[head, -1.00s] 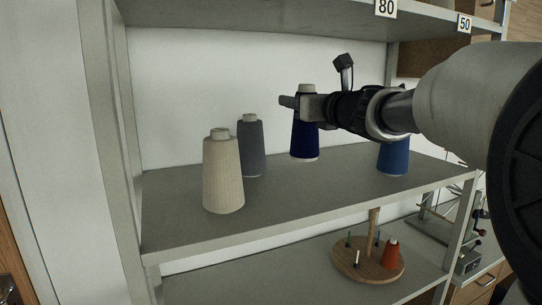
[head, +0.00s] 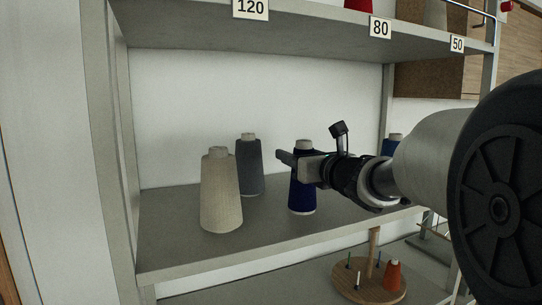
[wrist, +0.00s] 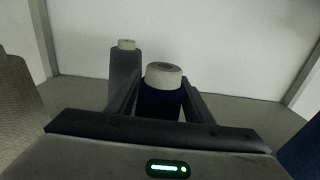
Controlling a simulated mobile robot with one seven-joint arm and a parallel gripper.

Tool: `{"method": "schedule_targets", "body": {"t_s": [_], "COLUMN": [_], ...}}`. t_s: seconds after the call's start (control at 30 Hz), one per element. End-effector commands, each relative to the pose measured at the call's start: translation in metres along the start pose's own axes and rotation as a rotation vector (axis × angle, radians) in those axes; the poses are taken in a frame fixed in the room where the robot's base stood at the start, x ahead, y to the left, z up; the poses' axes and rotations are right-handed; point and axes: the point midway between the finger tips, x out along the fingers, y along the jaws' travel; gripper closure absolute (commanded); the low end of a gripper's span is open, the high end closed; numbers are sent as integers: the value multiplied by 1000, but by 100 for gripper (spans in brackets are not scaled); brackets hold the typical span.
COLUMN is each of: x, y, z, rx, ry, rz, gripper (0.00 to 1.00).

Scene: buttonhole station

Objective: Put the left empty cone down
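My gripper (head: 292,158) is shut around the upper part of a dark blue cone (head: 303,198), which is upright over the middle shelf (head: 262,232). Its base is at or very near the shelf surface; I cannot tell if it touches. In the wrist view the dark blue cone (wrist: 160,100) stands between the two fingers, its pale tip showing. It looks wound with thread, and I see no clearly bare cone. A cream cone (head: 221,195) and a grey cone (head: 249,168) stand to its left on the same shelf.
A lighter blue cone (head: 393,144) stands to the right, partly behind my arm. The upper shelf carries number cards, including 80 (head: 380,27). Below, a round wooden stand (head: 350,281) holds an orange-red spool (head: 392,275). Shelf in front of the cones is free.

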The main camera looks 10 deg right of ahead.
Motion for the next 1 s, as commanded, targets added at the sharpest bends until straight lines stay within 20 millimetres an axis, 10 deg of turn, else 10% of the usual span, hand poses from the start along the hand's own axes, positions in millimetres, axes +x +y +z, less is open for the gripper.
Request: {"method": "schedule_targets", "body": {"t_s": [0.47, 1.0], "x": [-7, -108], "y": [-1, -1], "z": [1, 1], "rx": [2, 2], "ry": [-1, -2], "rz": [-1, 0], "gripper": [41, 41]}}
